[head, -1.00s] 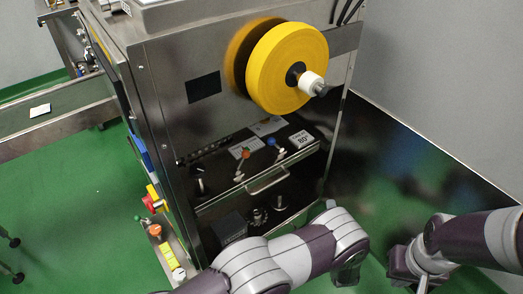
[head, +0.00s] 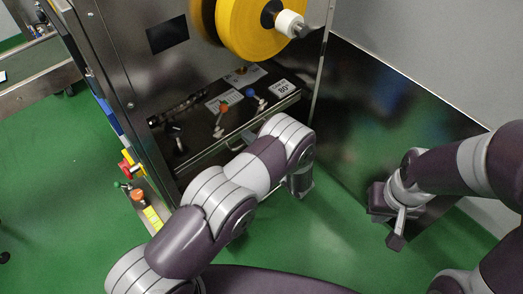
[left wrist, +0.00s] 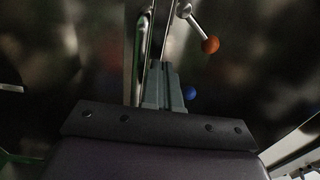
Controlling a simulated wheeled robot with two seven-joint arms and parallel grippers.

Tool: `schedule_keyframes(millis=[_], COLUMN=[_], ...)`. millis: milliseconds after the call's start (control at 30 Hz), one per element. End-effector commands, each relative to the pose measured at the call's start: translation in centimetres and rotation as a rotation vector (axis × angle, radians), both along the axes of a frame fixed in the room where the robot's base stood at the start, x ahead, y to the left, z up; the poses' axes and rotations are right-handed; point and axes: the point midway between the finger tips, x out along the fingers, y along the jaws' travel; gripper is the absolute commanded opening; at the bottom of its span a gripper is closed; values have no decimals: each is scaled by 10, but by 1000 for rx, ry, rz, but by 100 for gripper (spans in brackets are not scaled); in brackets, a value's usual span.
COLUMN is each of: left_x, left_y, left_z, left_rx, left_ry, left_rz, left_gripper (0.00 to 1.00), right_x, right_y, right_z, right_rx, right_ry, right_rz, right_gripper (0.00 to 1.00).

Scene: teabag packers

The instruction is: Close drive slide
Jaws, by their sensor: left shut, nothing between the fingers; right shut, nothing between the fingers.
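The drive slide (head: 270,108) is the dark panel low on the machine front, with orange-knobbed and blue-knobbed levers on top. It sticks out of the machine; how far is unclear. My left forearm covers part of its front and handle. In the left wrist view, my left gripper's grey fingers (left wrist: 161,72) are shut and empty, close beside the slide's handle bar (left wrist: 143,45); contact cannot be told. The orange knob (left wrist: 211,45) and blue knob (left wrist: 191,93) lie to their right. My right gripper (head: 398,232) is shut and empty, off to the right, pointing down.
A yellow roll (head: 247,25) hangs on the machine above the slide. Colored buttons (head: 137,196) line the machine's left corner. A dark glossy panel (head: 400,100) stands to the right against the grey wall.

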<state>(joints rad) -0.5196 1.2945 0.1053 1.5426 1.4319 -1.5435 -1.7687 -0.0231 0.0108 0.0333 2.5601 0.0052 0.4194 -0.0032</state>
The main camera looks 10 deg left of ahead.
Motion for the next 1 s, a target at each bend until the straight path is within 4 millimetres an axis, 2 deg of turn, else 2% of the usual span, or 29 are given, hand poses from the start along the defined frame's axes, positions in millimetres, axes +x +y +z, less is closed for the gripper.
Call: schedule_keyframes(millis=[167, 567, 800, 1000], left_x=[9, 12, 28, 30], left_y=[12, 14, 36, 38], left_z=[-1, 0, 1, 1], left_rx=[-1, -1, -1, -1], left_ry=[0, 0, 0, -3], left_rz=[0, -1, 1, 0], left_gripper=[0, 0, 0, 0], right_x=[0, 0, 0, 0], right_y=[0, 0, 0, 0], right_z=[-6, -6, -3, -3], right_rx=[0, 0, 0, 0], right_ry=[0, 0, 0, 0], right_rz=[0, 0, 0, 0], right_gripper=[0, 0, 0, 0])
